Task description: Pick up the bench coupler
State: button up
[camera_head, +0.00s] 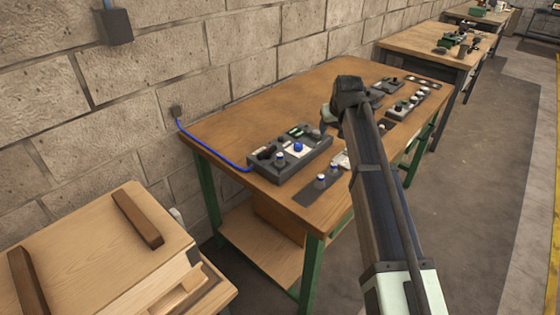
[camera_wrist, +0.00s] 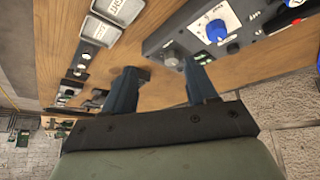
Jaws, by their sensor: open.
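I cannot tell for certain which part is the bench coupler. Several small fittings stand on the wooden workbench (camera_head: 250,110). My gripper (camera_wrist: 160,76) is open over the bench, its two dark blue fingers apart. No held object shows between them. A small grey round part (camera_wrist: 172,61) shows just beyond the gap, by the edge of the dark control box (camera_wrist: 160,46). In the head view my wrist (camera_head: 350,95) is above the middle of the bench, and it hides the bench behind it; the fingertips are not clear there.
The control box (camera_head: 262,172) with a blue knob (camera_head: 298,147) sits at the near left, with a blue cable to the wall. A dark strip (camera_head: 306,196) holds blue-topped parts. Two grey lettered trays (camera_wrist: 96,30) lie at upper left in the wrist view. A block wall (camera_head: 180,60) runs behind.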

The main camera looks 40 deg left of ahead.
aim_at(280, 155)
jog(key=s+a+r+n+g, duration=0.2)
jog(key=s+a+n, duration=0.1)
jog(key=s, duration=0.4)
jog(key=s+a+r+n+g, duration=0.2)
jog(key=s+a+n, duration=0.1)
jog(key=s, duration=0.4)
jog(key=shift+h, duration=0.4)
jog(key=x, duration=1.4)
jog(key=shift+w+a, duration=0.1)
jog(key=shift+a, duration=0.1)
grip_shut()
